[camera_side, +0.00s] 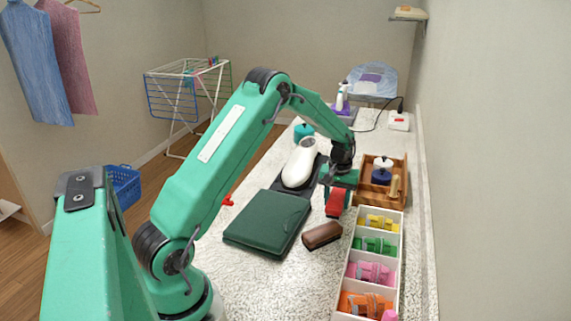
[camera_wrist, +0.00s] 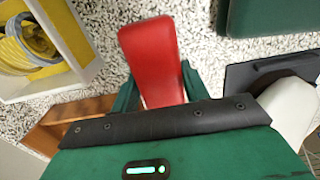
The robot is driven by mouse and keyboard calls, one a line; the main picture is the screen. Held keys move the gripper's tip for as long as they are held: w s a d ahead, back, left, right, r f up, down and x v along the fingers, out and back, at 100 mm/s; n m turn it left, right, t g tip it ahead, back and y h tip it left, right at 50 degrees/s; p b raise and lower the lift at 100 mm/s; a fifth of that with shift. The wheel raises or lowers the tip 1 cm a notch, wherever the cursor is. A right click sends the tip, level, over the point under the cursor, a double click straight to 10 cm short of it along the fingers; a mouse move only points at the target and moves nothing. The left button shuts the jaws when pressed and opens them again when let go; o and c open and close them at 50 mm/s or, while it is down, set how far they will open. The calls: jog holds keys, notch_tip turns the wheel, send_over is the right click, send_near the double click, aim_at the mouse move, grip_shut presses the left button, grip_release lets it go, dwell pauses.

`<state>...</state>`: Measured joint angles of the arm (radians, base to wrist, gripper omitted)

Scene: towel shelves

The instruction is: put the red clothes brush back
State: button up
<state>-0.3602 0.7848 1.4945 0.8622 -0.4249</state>
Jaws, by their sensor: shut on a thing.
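The red clothes brush (camera_side: 335,204) is held under my gripper (camera_side: 340,184) over the counter, between the iron and the white divided box. In the wrist view the red brush (camera_wrist: 150,52) sticks out between the green fingers of my gripper (camera_wrist: 158,92). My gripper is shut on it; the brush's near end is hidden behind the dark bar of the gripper. I cannot tell whether the brush touches the counter. The wooden tray (camera_side: 402,161) lies just to the right, apart from the brush, holding a white-topped dark blue jar (camera_side: 381,171) and a light wooden piece (camera_side: 394,187).
A brown brush-like block (camera_side: 322,235) lies nearest the held brush. A dark green folded case (camera_side: 265,224) is to the left. A white iron (camera_side: 299,163) rests on a black pad. The white box (camera_side: 345,267) holds coloured items in compartments. Speckled counter is bare around the brown block.

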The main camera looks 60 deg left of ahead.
aim_at(337, 197)
jog(key=shift+f, duration=0.1)
jog(key=o, duration=1)
jog(key=shift+c, duration=0.2)
notch_tip(337, 197, up, 12)
dwell(0.7)
